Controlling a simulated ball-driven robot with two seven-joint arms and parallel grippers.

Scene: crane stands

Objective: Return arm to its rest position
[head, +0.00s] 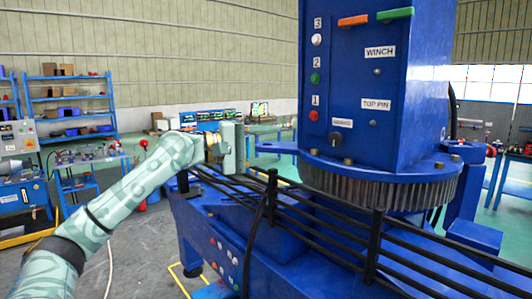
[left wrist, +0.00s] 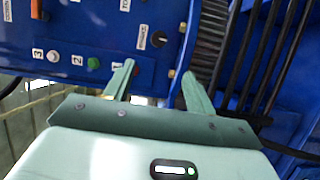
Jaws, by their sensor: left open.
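My left arm (head: 130,195) reaches in from the lower left in the head view, stretched out toward the blue crane stand (head: 390,110). Its gripper (head: 246,148) is in front of and left of the stand's column, over the black rails. In the left wrist view the two fingers of the gripper (left wrist: 157,72) are spread, with nothing held between them. Beyond them are the panel's red button (left wrist: 136,70), partly behind one finger, and a black knob (left wrist: 158,40). Contact with the panel cannot be told. My right gripper is not in view.
Black rails (head: 430,258) run along the blue base below the toothed ring (head: 380,190). The panel has a green button (head: 315,78) and a white button (head: 316,40). A blue shelf (head: 68,100) and workbenches stand at the left. Grey floor (head: 140,250) is open beneath my arm.

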